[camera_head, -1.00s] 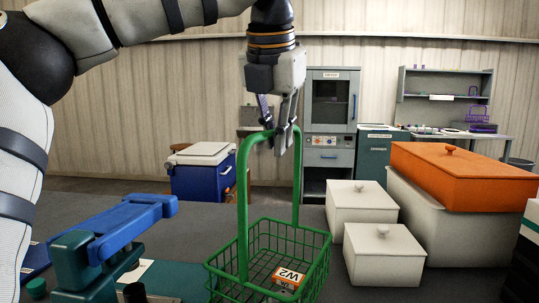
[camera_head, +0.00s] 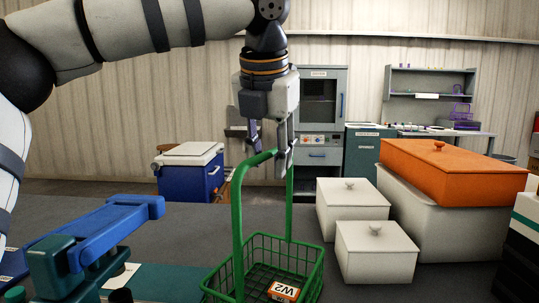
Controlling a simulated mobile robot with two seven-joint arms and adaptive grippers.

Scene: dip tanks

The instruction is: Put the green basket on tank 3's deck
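The green wire basket (camera_head: 240,264) is at the lower middle of the head view, with its tall handle upright and its lower part cut off by the frame edge. A white and orange label reading W2 (camera_head: 284,291) is inside it. My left gripper (camera_head: 271,160) points down at the top of the handle, with its fingers on either side of the bar, and appears closed on it. The exact finger contact is partly hidden. I cannot make out tank 3 or its deck by any label. My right gripper is not in view.
White lidded boxes (camera_head: 375,252) and (camera_head: 351,208) stand right of the basket. Behind them is a larger white box with an orange lid (camera_head: 450,172). A blue and teal clamp-like device (camera_head: 110,228) stands at left. A blue cooler (camera_head: 187,180) is farther back.

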